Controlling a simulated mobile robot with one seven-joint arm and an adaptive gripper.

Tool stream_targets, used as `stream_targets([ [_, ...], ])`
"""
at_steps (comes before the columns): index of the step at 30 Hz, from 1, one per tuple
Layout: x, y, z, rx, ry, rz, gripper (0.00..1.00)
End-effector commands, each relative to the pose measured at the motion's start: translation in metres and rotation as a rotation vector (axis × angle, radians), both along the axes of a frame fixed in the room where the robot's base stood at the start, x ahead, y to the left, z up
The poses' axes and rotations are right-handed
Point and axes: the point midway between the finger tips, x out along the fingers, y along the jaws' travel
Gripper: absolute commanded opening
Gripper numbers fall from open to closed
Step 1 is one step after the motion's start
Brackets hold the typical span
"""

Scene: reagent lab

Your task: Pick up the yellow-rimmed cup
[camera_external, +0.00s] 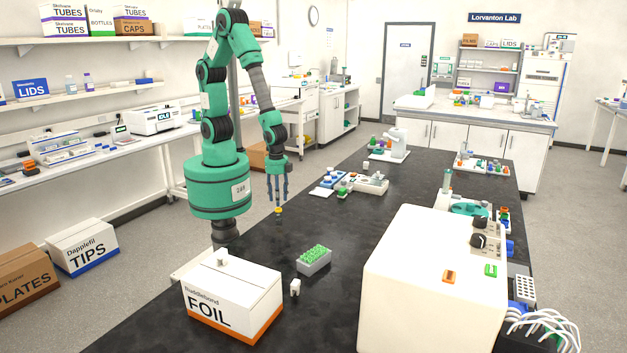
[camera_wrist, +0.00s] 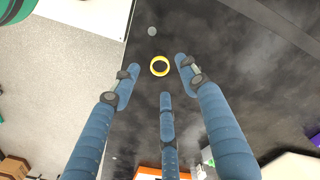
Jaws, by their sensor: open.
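The yellow-rimmed cup (camera_wrist: 160,66) stands on the dark bench top, near its left edge. In the wrist view its yellow ring faces up, with a dark inside, and it lies between and just beyond the tips of the fingers. In the external view the small cup (camera_external: 278,211) sits right below my gripper (camera_external: 278,196). My gripper's blue fingers (camera_wrist: 159,84) are spread open and point down, with nothing held between them. I cannot tell how much height is left between the fingertips and the cup.
A grey rack with green tubes (camera_external: 314,266), a small white item (camera_external: 295,288) and a FOIL box (camera_external: 232,300) stand nearer on the bench. A small grey disc (camera_wrist: 152,31) lies beyond the cup. A large white machine (camera_external: 420,275) stands to the right. The bench (camera_external: 345,225) around the cup is clear.

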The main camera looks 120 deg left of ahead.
Motion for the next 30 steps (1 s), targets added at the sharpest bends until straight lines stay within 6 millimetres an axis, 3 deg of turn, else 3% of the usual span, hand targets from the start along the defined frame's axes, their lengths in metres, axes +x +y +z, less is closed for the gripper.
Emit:
stream_targets([
  [6, 0.0, 0.0, -0.026, 0.0, 0.0, 0.0, 0.44],
  [22, 0.001, 0.0, -0.033, 0.0, -0.001, 0.0, 0.44],
  [30, 0.0, -0.002, -0.061, 0.0, 0.0, -0.001, 0.44],
])
